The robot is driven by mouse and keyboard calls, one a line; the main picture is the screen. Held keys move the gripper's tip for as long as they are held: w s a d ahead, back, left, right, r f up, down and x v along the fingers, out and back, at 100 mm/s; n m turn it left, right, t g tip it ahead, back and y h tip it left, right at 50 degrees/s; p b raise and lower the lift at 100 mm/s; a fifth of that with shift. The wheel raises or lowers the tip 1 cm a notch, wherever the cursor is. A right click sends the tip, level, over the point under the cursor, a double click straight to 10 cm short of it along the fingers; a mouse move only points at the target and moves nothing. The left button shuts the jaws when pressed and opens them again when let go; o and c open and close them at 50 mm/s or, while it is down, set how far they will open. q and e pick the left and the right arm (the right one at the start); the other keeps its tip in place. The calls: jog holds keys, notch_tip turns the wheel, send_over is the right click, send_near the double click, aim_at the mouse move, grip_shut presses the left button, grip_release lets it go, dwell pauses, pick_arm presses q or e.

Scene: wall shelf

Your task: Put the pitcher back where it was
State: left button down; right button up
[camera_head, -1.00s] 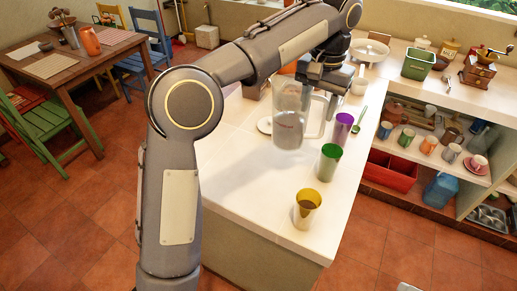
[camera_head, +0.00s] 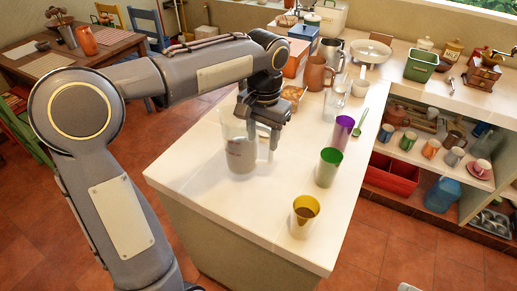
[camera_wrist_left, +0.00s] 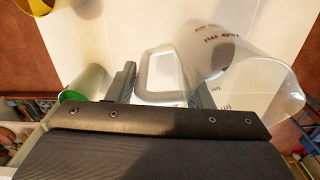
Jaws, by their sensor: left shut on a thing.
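The pitcher (camera_head: 238,152) is a clear jug with red markings. It is upright at the left part of the white counter; I cannot tell if its base touches the top. My left gripper (camera_head: 266,132) is on its right side, shut on its handle. In the left wrist view the pitcher (camera_wrist_left: 250,82) opens to the right, and its looped handle (camera_wrist_left: 160,72) is beside a dark finger (camera_wrist_left: 122,82). My right gripper is not in view.
A gold cup (camera_head: 304,216), a green cup (camera_head: 328,167) and a purple cup (camera_head: 342,132) stand along the counter's right side. The counter (camera_head: 245,210) is bare in front of the pitcher.

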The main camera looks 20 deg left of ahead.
pick_arm(q)
jog(key=shift+s+a+f, duration=0.15)
jog(key=shift+a+f, duration=0.05)
jog(key=shift+f, duration=0.85)
jog(key=shift+s+a+f, duration=0.15)
jog(key=shift+a+f, duration=0.05)
jog(key=shift+f, duration=0.8)
jog(key=c, duration=0.7)
grip_release()
jog(key=shift+f, duration=0.15)
notch_tip(320, 180, up, 12)
jog(key=s+f+n+t+h, duration=0.1)
jog(key=s+f+t, duration=0.1)
jog(key=s+f, duration=0.2)
jog(key=s+f+n+t+h, duration=0.1)
jog(key=s+f, duration=0.3)
jog(key=s, duration=0.6)
jog(key=s+d+f+n+t+h, duration=0.1)
jog(key=s+f+t+h, duration=0.1)
jog(key=s+f, duration=0.2)
jog(key=shift+s+f+n+t+p, duration=0.1)
jog(key=shift+s+n+t+p, duration=0.25)
jog(key=shift+s, duration=1.25)
